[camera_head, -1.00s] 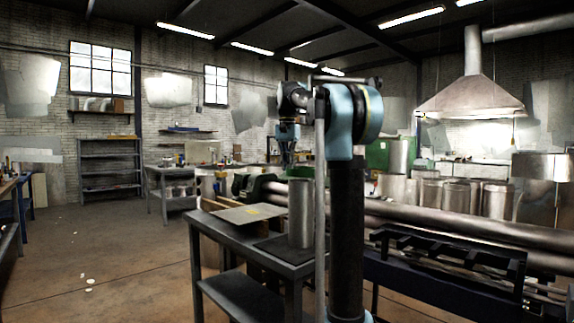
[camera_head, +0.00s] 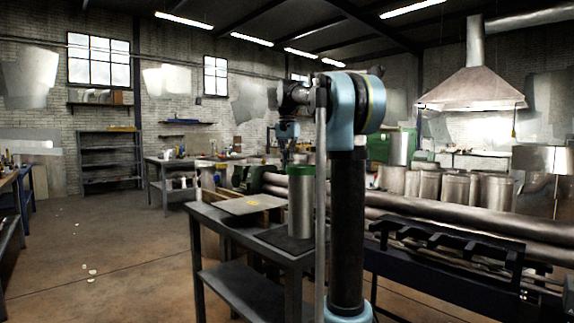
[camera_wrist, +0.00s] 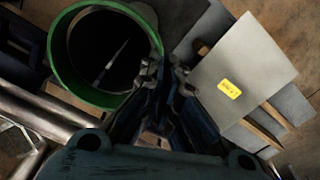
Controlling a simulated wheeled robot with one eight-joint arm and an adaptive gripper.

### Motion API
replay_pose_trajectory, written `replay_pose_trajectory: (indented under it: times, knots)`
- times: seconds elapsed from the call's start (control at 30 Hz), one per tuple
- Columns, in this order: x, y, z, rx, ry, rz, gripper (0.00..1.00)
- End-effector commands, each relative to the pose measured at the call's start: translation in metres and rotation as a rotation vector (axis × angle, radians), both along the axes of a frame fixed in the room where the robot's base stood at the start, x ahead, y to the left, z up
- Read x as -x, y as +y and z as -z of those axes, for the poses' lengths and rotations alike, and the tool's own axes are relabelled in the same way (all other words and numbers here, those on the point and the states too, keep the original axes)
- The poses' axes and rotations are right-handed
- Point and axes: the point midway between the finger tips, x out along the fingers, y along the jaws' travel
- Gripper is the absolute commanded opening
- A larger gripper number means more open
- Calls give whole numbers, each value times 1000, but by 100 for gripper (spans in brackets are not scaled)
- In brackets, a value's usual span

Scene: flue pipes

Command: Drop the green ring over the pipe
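The grey metal pipe (camera_head: 301,208) stands upright on the dark pad on the workbench. The green ring (camera_head: 300,171) sits around the pipe's top end in the head view. In the wrist view the green ring (camera_wrist: 72,86) encircles a dark round opening at upper left. My gripper (camera_head: 287,158) is just left of and above the ring in the head view. In the wrist view the fingertips of my gripper (camera_wrist: 166,70) look apart with nothing between them, beside the ring's right edge. The far side of the pipe is hidden.
A flat grey plate with a yellow label (camera_head: 252,205) lies left of the pipe on the workbench (camera_head: 240,231). A long pipe (camera_head: 430,216) and a dark slotted rack (camera_head: 445,245) are to the right. Open floor lies to the left.

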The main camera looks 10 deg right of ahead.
Motion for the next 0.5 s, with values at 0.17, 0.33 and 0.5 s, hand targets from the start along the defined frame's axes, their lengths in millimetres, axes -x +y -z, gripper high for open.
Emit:
replay_pose_trajectory:
  times: [0.17, 0.33, 0.5]
  knots:
    - [0, 0, 0, 0, 0, 0, 7]
    - [0, 0, 0, 0, 0, 0, 28]
    - [0, 0, 0, 0, 0, 0, 28]
